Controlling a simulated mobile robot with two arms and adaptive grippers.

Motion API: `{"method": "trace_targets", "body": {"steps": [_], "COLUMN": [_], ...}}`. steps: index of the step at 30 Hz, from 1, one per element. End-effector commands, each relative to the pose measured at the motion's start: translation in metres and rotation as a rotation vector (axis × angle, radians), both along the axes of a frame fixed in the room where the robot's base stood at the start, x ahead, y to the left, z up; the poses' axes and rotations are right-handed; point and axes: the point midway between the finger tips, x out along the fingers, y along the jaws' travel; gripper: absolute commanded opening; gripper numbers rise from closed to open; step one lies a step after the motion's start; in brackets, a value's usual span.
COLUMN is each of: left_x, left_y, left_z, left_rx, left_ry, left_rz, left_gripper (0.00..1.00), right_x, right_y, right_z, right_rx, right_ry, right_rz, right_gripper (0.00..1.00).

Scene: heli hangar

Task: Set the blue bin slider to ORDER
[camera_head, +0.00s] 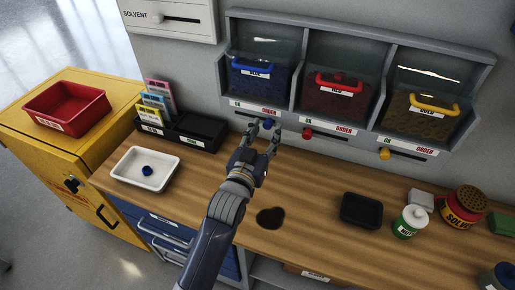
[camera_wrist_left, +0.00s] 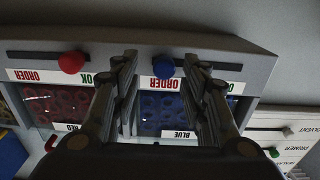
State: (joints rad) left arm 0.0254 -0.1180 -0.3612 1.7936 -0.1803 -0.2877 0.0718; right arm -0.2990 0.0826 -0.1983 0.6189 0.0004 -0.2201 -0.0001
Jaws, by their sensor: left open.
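The blue bin slider's knob (camera_head: 268,124) sits in its slot below the blue bin (camera_head: 258,78), close to the ORDER label and away from the OK end. In the left wrist view, which is upside down, the blue knob (camera_wrist_left: 164,66) lies beside the ORDER label (camera_wrist_left: 167,83). My left gripper (camera_head: 265,129) is open at the knob, with its fingers on either side of it. In the wrist view the fingers (camera_wrist_left: 162,62) flank the knob with gaps; contact cannot be told. My right gripper is not in view.
The red slider knob (camera_head: 307,133) is near OK, and the yellow knob (camera_head: 384,153) is farther right. On the workbench are a white tray (camera_head: 127,182), a black tray (camera_head: 361,221), a dark stain (camera_head: 270,217), a green-labelled bottle (camera_head: 410,222) and a red can (camera_head: 456,217).

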Motion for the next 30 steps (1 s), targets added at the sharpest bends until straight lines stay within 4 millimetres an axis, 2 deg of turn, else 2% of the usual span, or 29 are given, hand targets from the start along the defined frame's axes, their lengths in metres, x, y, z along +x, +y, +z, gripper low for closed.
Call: {"method": "trace_targets", "body": {"steps": [9,15,21,30], "left_x": [-0.06,-0.089,-0.101,-0.102], "left_y": [0.018,0.026,0.03,0.03], "left_z": [-0.001,-0.001,0.0,0.0], "left_rx": [0.001,0.001,0.0,0.0], "left_ry": [0.003,0.003,0.0,0.0], "left_rz": [-0.002,-0.003,-0.004,-0.003], "left_gripper": [0.41,0.41,0.41,0.41], "right_x": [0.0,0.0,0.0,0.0], "right_y": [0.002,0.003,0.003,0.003], "right_z": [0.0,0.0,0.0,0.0], "right_rx": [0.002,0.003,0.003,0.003], "right_ry": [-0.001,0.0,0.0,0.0], "right_rz": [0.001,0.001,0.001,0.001], "right_gripper": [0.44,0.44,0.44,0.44]}}
